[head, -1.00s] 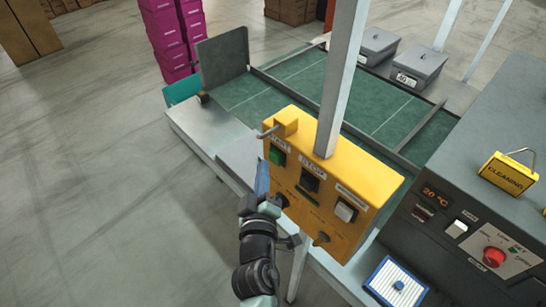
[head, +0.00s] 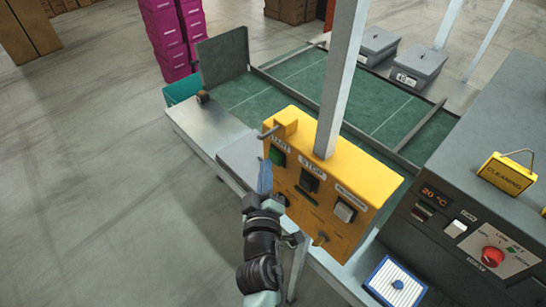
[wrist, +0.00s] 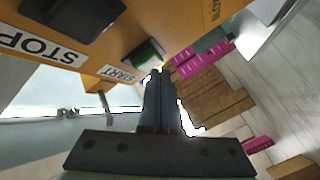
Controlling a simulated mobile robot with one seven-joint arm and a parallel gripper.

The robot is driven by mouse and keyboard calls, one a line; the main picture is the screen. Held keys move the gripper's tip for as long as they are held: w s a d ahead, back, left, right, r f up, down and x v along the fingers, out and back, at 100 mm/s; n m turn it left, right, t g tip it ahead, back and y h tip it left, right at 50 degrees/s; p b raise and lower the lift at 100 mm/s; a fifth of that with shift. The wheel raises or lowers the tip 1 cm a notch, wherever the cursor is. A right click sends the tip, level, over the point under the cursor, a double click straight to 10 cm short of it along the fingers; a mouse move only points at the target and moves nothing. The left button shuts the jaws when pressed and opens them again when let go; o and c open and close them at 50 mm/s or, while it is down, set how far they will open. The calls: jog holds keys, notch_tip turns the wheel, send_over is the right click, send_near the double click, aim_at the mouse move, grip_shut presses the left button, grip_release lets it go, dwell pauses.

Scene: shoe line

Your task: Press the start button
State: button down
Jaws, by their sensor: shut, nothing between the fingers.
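The yellow control box (head: 345,213) hangs on a grey post. The green start button (head: 277,157) is at its upper left, under a white label. In the wrist view, the start button (wrist: 146,54) is beside the START label (wrist: 118,73). My gripper (head: 265,172) is shut and empty, its tips just in front of and slightly below the button. In the wrist view, the fingertips (wrist: 160,74) are very near the button's edge; I cannot tell whether they touch it.
The black stop button (head: 309,181) and a white button (head: 345,211) sit right of the start button. A small bracket (head: 284,124) sticks out at the box's top left. A dark machine panel (head: 465,235) stands to the right. Open floor (head: 100,180) lies left.

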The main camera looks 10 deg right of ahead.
jog(key=shift+w+d+p, duration=0.35)
jog(key=shift+d+p, duration=0.05)
jog(key=shift+d, duration=0.15)
dwell(0.8)
jog(key=shift+a, duration=0.1)
jog(key=shift+s+a+b, duration=0.6)
jog(key=shift+a+b, duration=0.1)
jog(key=shift+b, duration=0.1)
jog(key=s+a+b, duration=0.1)
jog(key=a+b, duration=0.1)
jog(key=s+a+b, duration=0.1)
jog(key=s+a, duration=0.1)
jog(key=shift+b, duration=0.35)
dwell(0.6)
